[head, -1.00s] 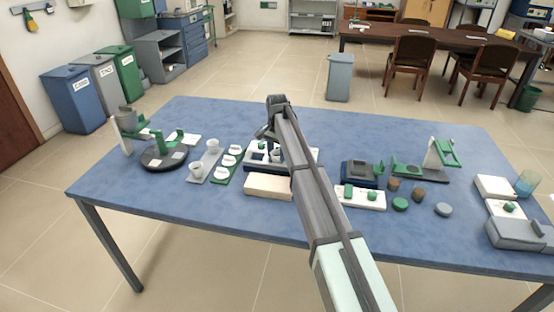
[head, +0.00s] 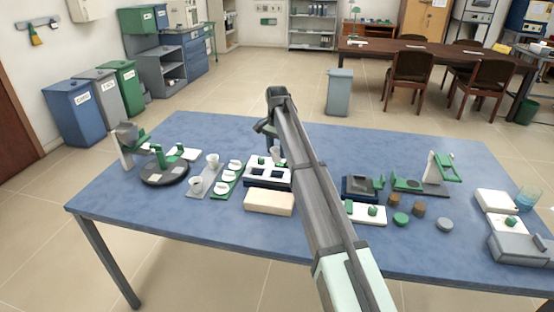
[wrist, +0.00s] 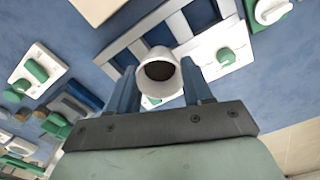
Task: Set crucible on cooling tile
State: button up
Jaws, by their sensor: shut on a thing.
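A white crucible (wrist: 159,70) with a dark inside is between the two blue fingers of my gripper (wrist: 158,82) in the wrist view. The gripper is shut on it. Below it is a white frame (wrist: 180,27) with blue openings. In the head view, my gripper (head: 267,128) is over the far side of the white frame (head: 253,171), and the arm hides part of that area. A cream slab (head: 269,202) lies in front of the frame; I cannot tell for certain whether it is the cooling tile. The slab also shows in the wrist view (wrist: 97,8).
Two white crucibles (head: 212,160) stand on a grey strip left of the frame, beside a green strip (head: 217,195) with white lids. A dark round turntable (head: 164,173) is farther left. Blocks and small pucks (head: 401,219) lie to the right.

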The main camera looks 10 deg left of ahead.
jog(key=shift+s+r, duration=0.15)
jog(key=shift+r, duration=0.25)
jog(key=shift+s+r, duration=0.15)
jog(key=shift+s, duration=0.25)
jog(key=s+f, duration=0.2)
jog(key=s, duration=0.9)
jog(key=shift+f, duration=2.85)
jog(key=shift+f, duration=0.5)
jog(key=o, duration=1.6)
